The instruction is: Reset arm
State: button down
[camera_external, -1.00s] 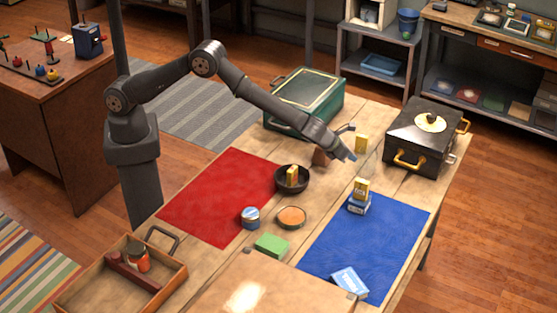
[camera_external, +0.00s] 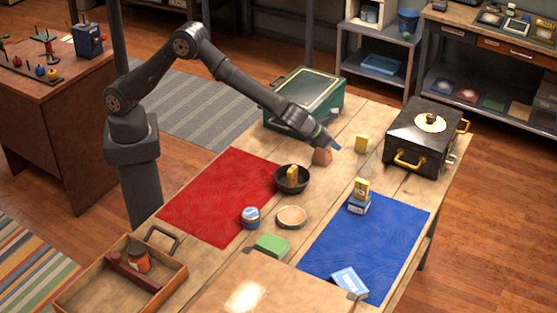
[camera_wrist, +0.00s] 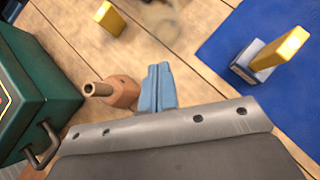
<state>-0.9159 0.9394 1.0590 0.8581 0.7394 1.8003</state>
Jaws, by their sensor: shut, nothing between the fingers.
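My gripper (camera_external: 333,146) is above the far part of the wooden table, just over a small reddish-brown object (camera_external: 322,157). In the wrist view its two blue fingertips (camera_wrist: 158,88) are pressed together with nothing between them. The brown object shows there as a rounded body (camera_wrist: 124,92) with a tan stub, just left of the fingers; I cannot tell whether they touch.
A green case (camera_external: 303,100) stands behind my gripper, a black chest (camera_external: 425,135) to the right. A yellow block (camera_external: 361,143) stands nearby. A black bowl (camera_external: 291,182) holds another yellow block. A red mat (camera_external: 215,200) and blue mat (camera_external: 370,245) lie nearer.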

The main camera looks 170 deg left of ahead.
aim_at(367, 159)
jog(key=x, duration=1)
jog(key=shift+a+f, duration=0.1)
jog(key=shift+a, duration=0.05)
jog(key=shift+w+d, duration=0.15)
jog(key=shift+d, duration=0.9)
